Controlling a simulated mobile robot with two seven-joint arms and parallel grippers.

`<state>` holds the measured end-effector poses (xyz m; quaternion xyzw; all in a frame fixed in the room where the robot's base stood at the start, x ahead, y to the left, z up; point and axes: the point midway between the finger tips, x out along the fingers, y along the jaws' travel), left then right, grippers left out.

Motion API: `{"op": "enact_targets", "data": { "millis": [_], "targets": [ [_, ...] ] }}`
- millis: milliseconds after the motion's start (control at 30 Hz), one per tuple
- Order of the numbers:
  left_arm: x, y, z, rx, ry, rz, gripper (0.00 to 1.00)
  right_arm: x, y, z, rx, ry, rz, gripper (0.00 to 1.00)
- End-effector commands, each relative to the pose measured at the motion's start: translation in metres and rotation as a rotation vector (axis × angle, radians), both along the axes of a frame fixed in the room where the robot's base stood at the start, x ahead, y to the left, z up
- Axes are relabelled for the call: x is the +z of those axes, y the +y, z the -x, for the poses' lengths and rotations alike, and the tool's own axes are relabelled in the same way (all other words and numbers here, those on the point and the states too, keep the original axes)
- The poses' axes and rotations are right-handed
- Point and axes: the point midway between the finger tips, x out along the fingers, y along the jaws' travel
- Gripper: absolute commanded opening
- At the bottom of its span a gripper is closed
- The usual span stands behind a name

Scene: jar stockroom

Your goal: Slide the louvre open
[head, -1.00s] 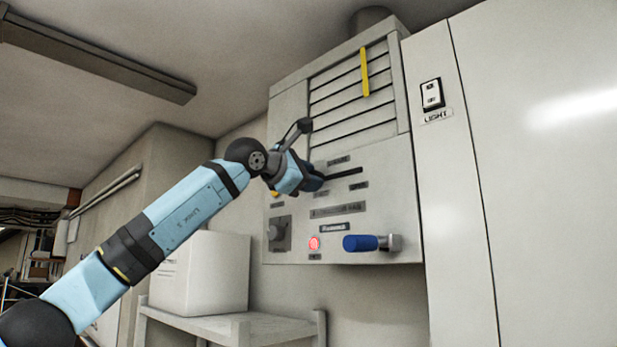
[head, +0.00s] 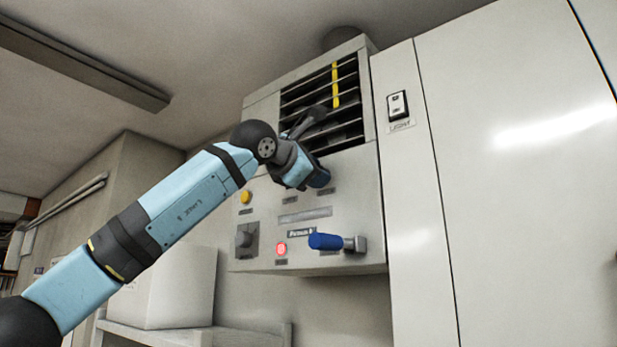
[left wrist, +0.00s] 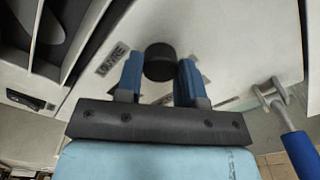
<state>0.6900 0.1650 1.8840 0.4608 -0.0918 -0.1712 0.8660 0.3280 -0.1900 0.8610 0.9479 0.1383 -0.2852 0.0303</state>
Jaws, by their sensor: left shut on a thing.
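The louvre (head: 350,112) is set high in the grey wall unit. Its slats are tilted, with wide dark gaps between them. The dark slats also show at the upper left in the left wrist view (left wrist: 62,20). My left gripper (head: 318,178) is just below the louvre, at the right part of the panel's slider row. In the left wrist view its two blue fingers are on either side of a black slider knob (left wrist: 160,54), shut on it, beside a label reading LOUVRE (left wrist: 110,58). The slot is hidden behind the gripper. My right gripper is not in view.
Below are a yellow button (head: 246,197), a dial (head: 245,238), a lit red button (head: 281,249) and a blue handle (head: 326,241) that sticks out. A yellow strip (head: 335,85) hangs on the louvre. A light switch (head: 398,105) is to the right. A white box (head: 180,290) stands below left.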

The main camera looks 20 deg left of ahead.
Motion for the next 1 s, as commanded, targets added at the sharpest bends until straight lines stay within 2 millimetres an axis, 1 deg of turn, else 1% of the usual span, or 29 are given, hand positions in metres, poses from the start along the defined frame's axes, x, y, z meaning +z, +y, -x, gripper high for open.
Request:
{"op": "enact_targets", "data": {
  "millis": [67,100,167,200,467,567,667,1000],
  "targets": [
    [-0.001,-0.003,0.001,-0.004,0.002,-0.003,0.00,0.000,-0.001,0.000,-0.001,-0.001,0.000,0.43],
    [-0.001,-0.003,0.001,-0.004,0.002,-0.003,0.44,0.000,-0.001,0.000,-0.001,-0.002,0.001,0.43],
    [-0.001,-0.003,0.001,-0.004,0.002,-0.003,0.58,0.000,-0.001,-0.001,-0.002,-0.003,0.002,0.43],
    [-0.001,-0.003,0.001,-0.004,0.001,-0.003,0.61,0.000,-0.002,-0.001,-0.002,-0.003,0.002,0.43],
    [-0.001,-0.001,0.001,-0.002,0.001,-0.001,0.61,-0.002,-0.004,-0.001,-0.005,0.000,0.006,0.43],
    [-0.002,0.002,0.006,-0.003,0.000,-0.001,0.61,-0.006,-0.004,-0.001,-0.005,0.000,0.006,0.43],
    [-0.003,0.007,0.020,-0.002,-0.001,-0.002,0.61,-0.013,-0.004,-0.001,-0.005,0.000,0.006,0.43],
    [-0.003,0.035,0.091,-0.002,-0.002,-0.002,0.61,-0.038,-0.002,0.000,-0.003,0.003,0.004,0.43]
  ]
}}
